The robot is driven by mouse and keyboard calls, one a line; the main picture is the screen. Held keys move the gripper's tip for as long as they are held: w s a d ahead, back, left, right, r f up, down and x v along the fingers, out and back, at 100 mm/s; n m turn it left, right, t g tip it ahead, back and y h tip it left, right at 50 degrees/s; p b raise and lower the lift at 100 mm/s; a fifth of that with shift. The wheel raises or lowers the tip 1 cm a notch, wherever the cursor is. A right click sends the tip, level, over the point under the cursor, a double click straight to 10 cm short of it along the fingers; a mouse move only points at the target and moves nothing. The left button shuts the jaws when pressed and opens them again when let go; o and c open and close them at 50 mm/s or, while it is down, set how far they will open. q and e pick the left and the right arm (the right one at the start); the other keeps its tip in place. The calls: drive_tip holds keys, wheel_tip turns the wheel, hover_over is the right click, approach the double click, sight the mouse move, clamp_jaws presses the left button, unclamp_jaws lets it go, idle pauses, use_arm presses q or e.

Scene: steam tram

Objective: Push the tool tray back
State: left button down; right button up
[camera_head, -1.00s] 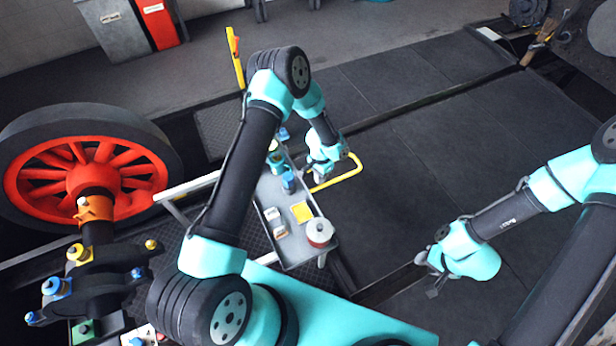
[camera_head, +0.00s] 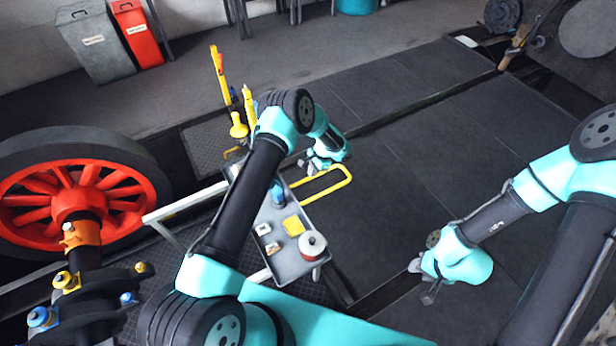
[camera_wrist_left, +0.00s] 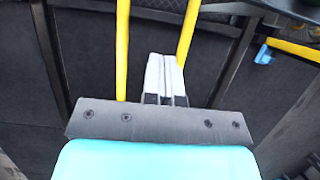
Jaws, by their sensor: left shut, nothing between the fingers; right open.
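The grey tool tray (camera_head: 288,264) lies along the left side of the dark floor plates, partly hidden behind my left arm. It holds a reel, a yellow piece and small parts. A yellow handle loop (camera_head: 338,187) sticks out to the right beside it; its joint with the tray is partly hidden. My left gripper (camera_head: 307,166) is shut and empty at the loop's far side. In the left wrist view, its closed fingers (camera_wrist_left: 167,78) show between two yellow bars (camera_wrist_left: 122,50); contact is unclear. My right gripper (camera_head: 420,280) is open and empty, right of the tray.
A red-spoked wheel (camera_head: 80,195) and axle parts stand at the left. Yellow upright tools (camera_head: 236,105) stand behind my left arm. Grey and red bins (camera_head: 137,35) are at the back left. The dark floor (camera_head: 430,165) right of the tray is mostly clear.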

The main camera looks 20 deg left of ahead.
use_arm(q)
drive_tip(key=s+a+f, duration=0.5)
drive_tip(key=f, duration=0.3)
drive_tip(key=shift+s, duration=0.25)
drive_tip(key=shift+s+f, duration=0.1)
drive_tip(key=shift+s, duration=0.05)
idle(0.4)
